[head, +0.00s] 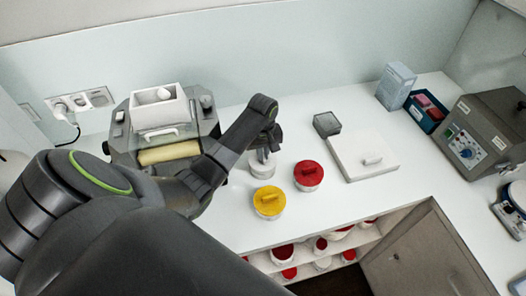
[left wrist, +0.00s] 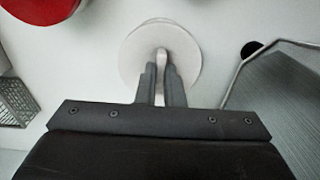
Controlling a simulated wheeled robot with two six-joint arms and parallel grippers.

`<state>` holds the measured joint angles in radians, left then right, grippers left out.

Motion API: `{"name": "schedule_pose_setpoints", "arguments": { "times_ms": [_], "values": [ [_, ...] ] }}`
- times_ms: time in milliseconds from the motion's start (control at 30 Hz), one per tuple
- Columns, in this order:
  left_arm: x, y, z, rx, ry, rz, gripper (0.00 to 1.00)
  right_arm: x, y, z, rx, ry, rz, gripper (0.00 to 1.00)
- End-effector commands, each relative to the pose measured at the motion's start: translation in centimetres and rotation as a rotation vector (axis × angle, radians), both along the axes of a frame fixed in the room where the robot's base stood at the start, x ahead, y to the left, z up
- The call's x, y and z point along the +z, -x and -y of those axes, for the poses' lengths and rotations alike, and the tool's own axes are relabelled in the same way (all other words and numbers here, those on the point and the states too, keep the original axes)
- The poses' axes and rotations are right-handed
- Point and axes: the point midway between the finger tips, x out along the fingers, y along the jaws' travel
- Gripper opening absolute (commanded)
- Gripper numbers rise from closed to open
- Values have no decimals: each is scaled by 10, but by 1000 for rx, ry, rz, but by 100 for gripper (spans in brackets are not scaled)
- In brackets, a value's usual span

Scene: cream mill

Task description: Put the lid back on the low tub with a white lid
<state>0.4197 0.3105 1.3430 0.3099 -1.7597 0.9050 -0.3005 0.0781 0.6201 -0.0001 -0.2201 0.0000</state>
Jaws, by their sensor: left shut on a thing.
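The white lid (left wrist: 136,58) is a round disc with an upright grip, seen from above in the left wrist view. My left gripper (left wrist: 162,72) is shut on that grip, one finger on each side. In the head view my left gripper (head: 264,149) points down at the low tub (head: 262,170) on the counter. The lid is at or just above the tub's top; I cannot tell whether it is seated. My right gripper is not in view.
A yellow-lidded tub (head: 269,201) and a red-lidded tub (head: 308,176) stand close by. The mill (head: 205,125) is to the left. A grey basket (head: 327,124) and a flat white panel with a handle (head: 350,167) lie right. Shelves with tubs are below the counter.

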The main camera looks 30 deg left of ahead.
Motion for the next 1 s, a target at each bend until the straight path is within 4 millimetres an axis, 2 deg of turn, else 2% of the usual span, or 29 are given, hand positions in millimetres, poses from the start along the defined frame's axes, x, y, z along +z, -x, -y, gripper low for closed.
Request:
{"name": "schedule_pose_setpoints", "arguments": {
  "times_ms": [167,200,367,567,733,1000],
  "values": [
    [0,0,0,0,0,0,0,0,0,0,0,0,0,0],
    [0,0,0,0,0,0,10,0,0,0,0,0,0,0],
    [0,0,0,0,0,0,31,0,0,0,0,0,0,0],
    [0,0,0,0,0,0,33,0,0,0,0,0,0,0],
    [0,0,0,0,0,0,54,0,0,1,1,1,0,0],
    [0,0,0,0,0,0,55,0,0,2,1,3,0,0]
  ]
}}
